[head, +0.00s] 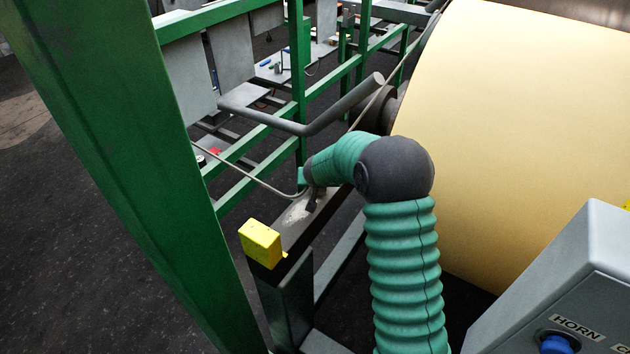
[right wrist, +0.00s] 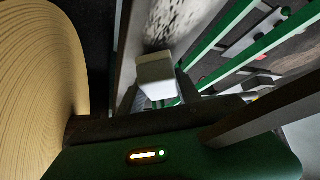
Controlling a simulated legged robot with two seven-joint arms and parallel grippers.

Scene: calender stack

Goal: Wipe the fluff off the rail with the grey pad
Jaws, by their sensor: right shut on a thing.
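The rail (head: 291,235) is a narrow beam with a grey top in the middle of the head view. A whitish patch of fluff (head: 297,211) lies on its top, close to my right gripper (head: 311,198). In the right wrist view, the rail's top (right wrist: 165,30) looks pale and speckled. My right gripper is shut on the pale grey pad (right wrist: 156,72), which is over the rail near the speckled area. I cannot tell whether the pad touches the rail. The pad is mostly hidden by my right arm in the head view. My left gripper is out of view.
A yellow block (head: 260,243) caps the rail's near end. A large cream roll (head: 530,130) stands right of the rail. A green post (head: 120,160) rises at left, and a bent grey bar (head: 310,126) juts out behind. A grey control box (head: 570,280) is at lower right.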

